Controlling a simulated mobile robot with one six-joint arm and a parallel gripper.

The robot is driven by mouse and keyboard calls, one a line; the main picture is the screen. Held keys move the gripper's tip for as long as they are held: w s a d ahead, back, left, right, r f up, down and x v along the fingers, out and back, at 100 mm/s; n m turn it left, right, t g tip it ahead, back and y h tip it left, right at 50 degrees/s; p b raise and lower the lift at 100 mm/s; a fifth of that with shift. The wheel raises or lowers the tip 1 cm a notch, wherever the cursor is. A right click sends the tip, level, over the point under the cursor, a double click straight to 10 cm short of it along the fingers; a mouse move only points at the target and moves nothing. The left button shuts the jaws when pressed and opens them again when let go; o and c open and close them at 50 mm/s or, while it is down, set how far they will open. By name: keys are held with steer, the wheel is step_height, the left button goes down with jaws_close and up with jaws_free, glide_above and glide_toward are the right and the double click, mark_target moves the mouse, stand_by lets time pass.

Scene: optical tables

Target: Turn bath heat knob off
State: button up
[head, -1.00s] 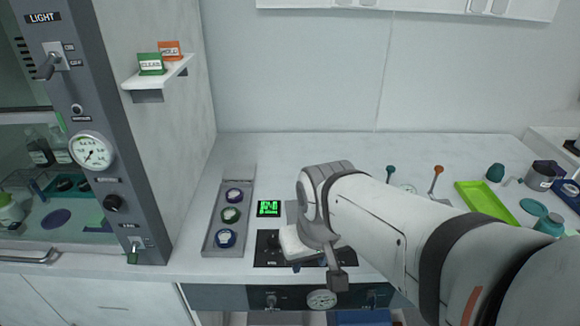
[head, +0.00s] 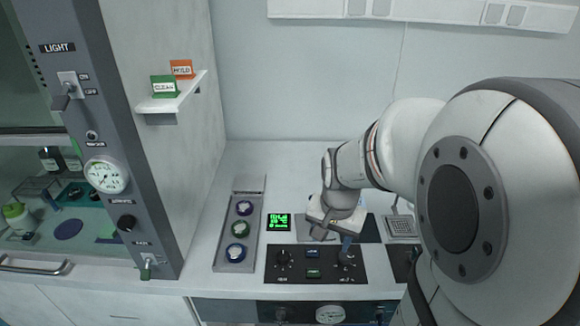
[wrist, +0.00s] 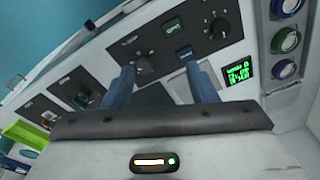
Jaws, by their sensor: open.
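The labels are too small to read, so I cannot tell which knob is the bath heat one. My gripper (head: 332,238) points down at the panel's back edge, close to the right knob. In the wrist view my gripper (wrist: 162,82) has its two blue fingers apart and empty. The right knob (wrist: 145,65) shows just beyond the fingers, apparently untouched. The left knob (wrist: 218,28) is farther off.
A green-lit display (head: 278,222) sits behind the panel. A grey tray (head: 226,266) of several round capped items is to its left. Another knob (wrist: 80,98) is on a neighbouring panel. The fume hood post (head: 118,160) stands at the left.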

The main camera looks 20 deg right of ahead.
mark_target(345, 258)
steer(key=w+d+f+m+p, duration=0.1)
steer(key=d+m, duration=0.1)
steer(key=w+d+f+m+g+p, duration=0.1)
steer(key=w+d+f+m, duration=0.1)
steer(key=m, duration=0.1)
steer(key=w+d+f+m+p, duration=0.1)
steer(key=d+f+m, duration=0.1)
steer(key=shift+w+d+m, duration=0.2)
steer(key=shift+d+m, duration=0.1)
steer(key=shift+d+f+m+p, duration=0.15)
steer(key=shift+f+m+p, duration=0.15)
steer(key=shift+f, duration=0.4)
steer(key=shift+f+p, duration=0.35)
steer(key=shift+f, duration=3.1)
steer(key=shift+c, duration=0.3)
